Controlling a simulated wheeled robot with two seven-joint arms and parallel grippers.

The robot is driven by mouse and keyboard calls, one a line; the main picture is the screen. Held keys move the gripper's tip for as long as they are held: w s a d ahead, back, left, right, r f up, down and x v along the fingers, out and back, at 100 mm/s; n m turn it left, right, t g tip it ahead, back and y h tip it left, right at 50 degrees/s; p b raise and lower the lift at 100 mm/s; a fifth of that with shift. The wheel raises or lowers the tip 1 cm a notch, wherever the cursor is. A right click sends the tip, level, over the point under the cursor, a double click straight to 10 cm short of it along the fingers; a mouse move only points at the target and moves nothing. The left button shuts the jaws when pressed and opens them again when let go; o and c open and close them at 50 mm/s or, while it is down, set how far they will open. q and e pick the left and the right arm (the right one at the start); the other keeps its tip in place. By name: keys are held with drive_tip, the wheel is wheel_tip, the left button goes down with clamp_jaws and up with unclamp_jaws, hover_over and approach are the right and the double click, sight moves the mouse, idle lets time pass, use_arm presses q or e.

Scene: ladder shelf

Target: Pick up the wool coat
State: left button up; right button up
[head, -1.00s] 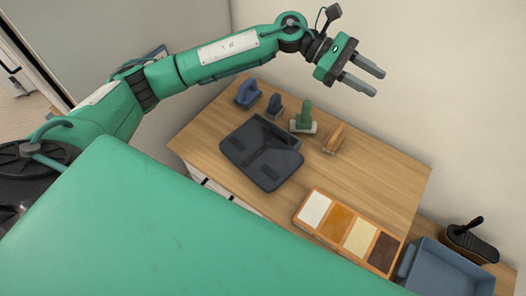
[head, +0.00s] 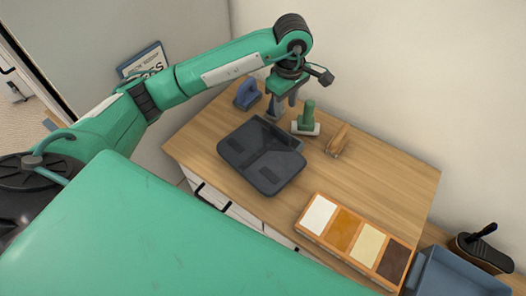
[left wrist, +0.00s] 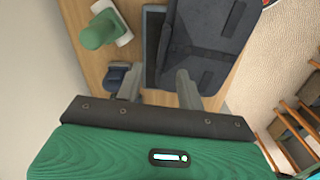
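The wool coat (head: 270,172) looks like a dark grey folded bundle lying on the wooden tabletop (head: 385,170), in or on a dark tray; the border between them is hard to make out in the head view. In the left wrist view the folded coat (left wrist: 205,45) is at the top centre, beside a dark tray edge (left wrist: 153,28). My left gripper (head: 282,102) points down over the back of the table, behind the coat. Its fingers (left wrist: 160,84) are apart with nothing held between them. My right gripper is not in view.
A blue brush (head: 246,94), a green-handled brush (head: 306,120) and a wooden brush (head: 337,140) stand along the back; a small blue-grey one is close to my left fingers. A colour-sample board (head: 355,238), a blue bin (head: 458,278) and a dark brush (head: 483,247) are at right.

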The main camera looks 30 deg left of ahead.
use_arm(q)
drive_tip(key=p, duration=0.1)
hover_over(281, 130)
drive_tip(key=f, duration=0.5)
drive_tip(key=shift+w+d+f, duration=0.15)
drive_tip(key=shift+d+f, duration=0.1)
drive_tip(key=shift+f, duration=0.05)
drive_tip(key=shift+a+f+p, duration=0.1)
drive_tip(key=shift+f+p, duration=0.45)
drive_tip(key=shift+p, duration=0.15)
drive_tip(key=f, duration=0.1)
drive_tip(key=f+p, duration=0.1)
drive_tip(key=f, duration=0.1)
drive_tip(key=shift+s+a+p, duration=0.2)
drive_tip(key=shift+s+p, duration=0.1)
drive_tip(key=shift+f, duration=0.55)
drive_tip(key=shift+w, duration=0.1)
clamp_jaws()
